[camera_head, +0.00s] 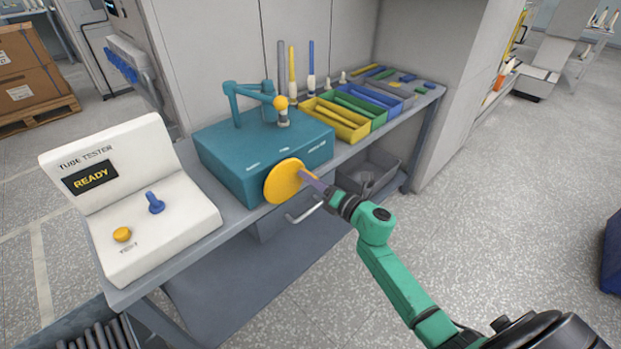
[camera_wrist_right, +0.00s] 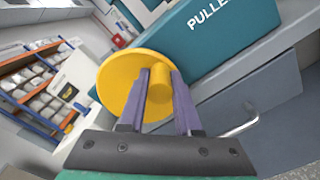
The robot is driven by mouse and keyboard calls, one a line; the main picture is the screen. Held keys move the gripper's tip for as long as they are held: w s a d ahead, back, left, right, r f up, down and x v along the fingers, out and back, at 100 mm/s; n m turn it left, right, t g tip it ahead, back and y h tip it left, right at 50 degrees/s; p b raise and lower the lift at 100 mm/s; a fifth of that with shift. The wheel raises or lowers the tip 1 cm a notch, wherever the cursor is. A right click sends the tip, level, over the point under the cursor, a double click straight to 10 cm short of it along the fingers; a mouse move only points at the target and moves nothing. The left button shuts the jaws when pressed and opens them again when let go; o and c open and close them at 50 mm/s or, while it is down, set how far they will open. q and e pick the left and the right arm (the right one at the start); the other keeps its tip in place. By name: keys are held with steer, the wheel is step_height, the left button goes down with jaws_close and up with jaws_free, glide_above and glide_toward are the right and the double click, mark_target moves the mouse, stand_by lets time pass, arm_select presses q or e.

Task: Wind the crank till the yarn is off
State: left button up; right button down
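A teal box machine (camera_head: 262,150) stands on the bench with a yellow crank disc (camera_head: 284,181) on its front side. The disc also shows in the right wrist view (camera_wrist_right: 118,82), with a yellow crank knob (camera_wrist_right: 160,85) sticking out from it. My right gripper (camera_head: 308,176) is at the disc; its purple fingers (camera_wrist_right: 160,82) lie along both sides of the knob and appear shut on it. On top of the machine are a teal arm (camera_head: 245,90), a yellow ball (camera_head: 281,102) and a small pale bobbin (camera_head: 283,118) under it. I cannot make out any yarn. My left gripper is out of view.
A white tube tester (camera_head: 165,235) reading READY stands left on the bench. Yellow (camera_head: 335,122), green (camera_head: 358,112) and blue trays lie right of the machine. A drawer handle (camera_head: 305,213) projects below the crank.

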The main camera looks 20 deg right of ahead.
mark_target(283, 199)
steer(key=shift+f, duration=0.1)
